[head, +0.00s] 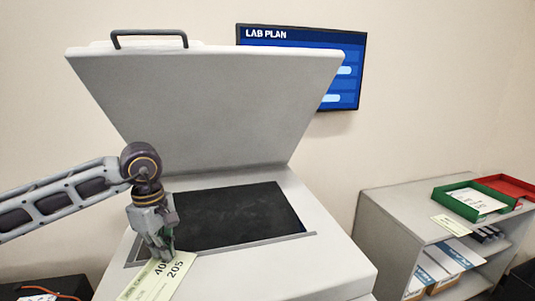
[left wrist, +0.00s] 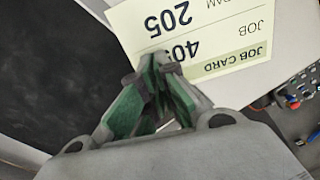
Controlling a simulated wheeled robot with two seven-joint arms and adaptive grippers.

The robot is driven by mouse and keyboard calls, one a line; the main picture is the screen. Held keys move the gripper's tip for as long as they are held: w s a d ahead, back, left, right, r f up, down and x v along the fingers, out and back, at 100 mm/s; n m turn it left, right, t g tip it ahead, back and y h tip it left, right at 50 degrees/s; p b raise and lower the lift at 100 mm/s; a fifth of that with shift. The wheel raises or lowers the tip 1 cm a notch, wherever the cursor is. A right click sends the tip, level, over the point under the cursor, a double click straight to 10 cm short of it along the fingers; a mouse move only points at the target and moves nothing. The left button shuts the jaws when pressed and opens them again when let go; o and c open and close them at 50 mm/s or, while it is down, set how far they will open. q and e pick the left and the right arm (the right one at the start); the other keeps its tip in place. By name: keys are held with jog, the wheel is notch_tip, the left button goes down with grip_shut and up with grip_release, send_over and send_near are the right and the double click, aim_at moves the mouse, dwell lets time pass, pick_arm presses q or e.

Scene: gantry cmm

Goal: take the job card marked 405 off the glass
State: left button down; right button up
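The pale yellow-green job card (head: 158,279) is at the front left of the scanner, clear of the dark glass (head: 238,214) and over the pale front casing. It shows 205 and a partly covered number starting 40. The card also shows upside down in the left wrist view (left wrist: 215,22). My left gripper (head: 164,252) has its fingertips closed together on the card's edge; the tips also show in the left wrist view (left wrist: 160,66) and hide part of the number. My right gripper is not in view.
The scanner lid (head: 210,100) stands open behind the glass. At right, a grey shelf unit (head: 385,225) carries a green tray (head: 476,215) with papers, a red tray (head: 507,186) and another yellowish card (head: 451,225). A wall screen (head: 345,60) reads LAB PLAN.

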aim_at(162, 268)
pick_arm(q)
jog(key=shift+s+d+f+b, duration=0.2)
jog(key=shift+s+d, duration=0.05)
jog(key=shift+s, duration=0.55)
jog(key=shift+s+d+f+b, duration=0.15)
jog(key=shift+s+d+b, duration=0.05)
jog(key=shift+s, duration=0.65)
jog(key=shift+r, duration=0.1)
jog(key=shift+w+r+p, duration=0.2)
jog(key=shift+r+p, duration=1.15)
jog(key=shift+r, duration=1.85)
